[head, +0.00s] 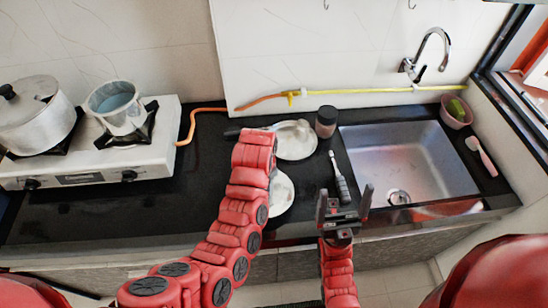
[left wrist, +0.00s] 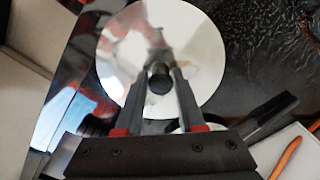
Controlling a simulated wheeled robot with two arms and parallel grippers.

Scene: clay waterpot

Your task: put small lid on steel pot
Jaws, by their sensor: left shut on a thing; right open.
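The small lid is a shiny round disc (left wrist: 115,55) with a black knob (left wrist: 159,82) in the left wrist view. My left gripper (left wrist: 159,76) is shut on the knob. In the head view the pale lid (head: 283,194) shows partly behind my left arm, and my left fingers are hidden. I cannot tell whether the lid is off the counter. The smaller steel pot (head: 122,118) stands open on the stove's right burner. My right gripper (head: 343,195) is open and empty at the counter's front edge, left of the sink.
A large lidded pot (head: 38,127) is on the left burner of the white stove (head: 80,173). A brown jar (head: 326,121), brush (head: 340,180) and sink (head: 410,165) are right. Counter between stove and arm is clear.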

